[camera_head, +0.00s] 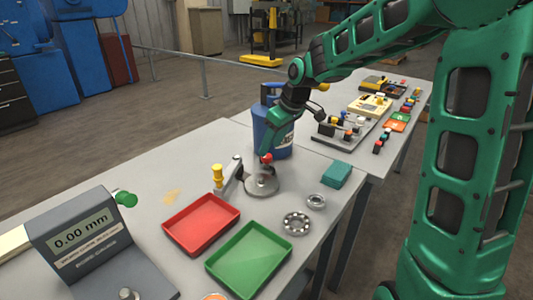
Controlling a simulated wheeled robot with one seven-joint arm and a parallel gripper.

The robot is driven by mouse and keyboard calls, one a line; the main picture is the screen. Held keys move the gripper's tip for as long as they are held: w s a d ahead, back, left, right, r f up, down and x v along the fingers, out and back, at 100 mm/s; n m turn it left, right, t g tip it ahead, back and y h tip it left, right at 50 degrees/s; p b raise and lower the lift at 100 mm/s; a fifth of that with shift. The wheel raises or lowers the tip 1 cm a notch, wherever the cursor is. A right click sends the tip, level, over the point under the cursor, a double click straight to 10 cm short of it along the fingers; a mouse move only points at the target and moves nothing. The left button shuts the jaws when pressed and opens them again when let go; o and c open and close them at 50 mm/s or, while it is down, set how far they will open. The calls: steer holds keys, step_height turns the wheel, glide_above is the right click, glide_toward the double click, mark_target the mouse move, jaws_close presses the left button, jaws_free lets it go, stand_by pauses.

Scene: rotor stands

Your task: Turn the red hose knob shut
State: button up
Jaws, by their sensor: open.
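A small red knob (267,158) shows at the tip of my gripper, above a round grey metal base (262,187) on the near table. My gripper (266,150) reaches down from the green arm right at the knob. It is open. Its fingers are small in this view, and I cannot tell whether they touch the knob or stand around it. No hose can be made out clearly here. A blue jug (272,135) stands just behind my gripper.
A lever with a yellow knob (217,175) stands left of the base. A red tray (202,222), green tray (248,258), bearing (296,223) and teal block (336,175) lie nearby. A gauge box (80,240) with a green knob (126,198) is front left.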

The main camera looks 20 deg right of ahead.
mark_target(268, 156)
steer(key=shift+x, duration=2.05)
steer(key=c, duration=1)
steer(key=shift+s+a, duration=0.1)
steer(key=shift+a, duration=0.1)
steer(key=shift+c, duration=0.3)
steer(key=shift+d, duration=0.15)
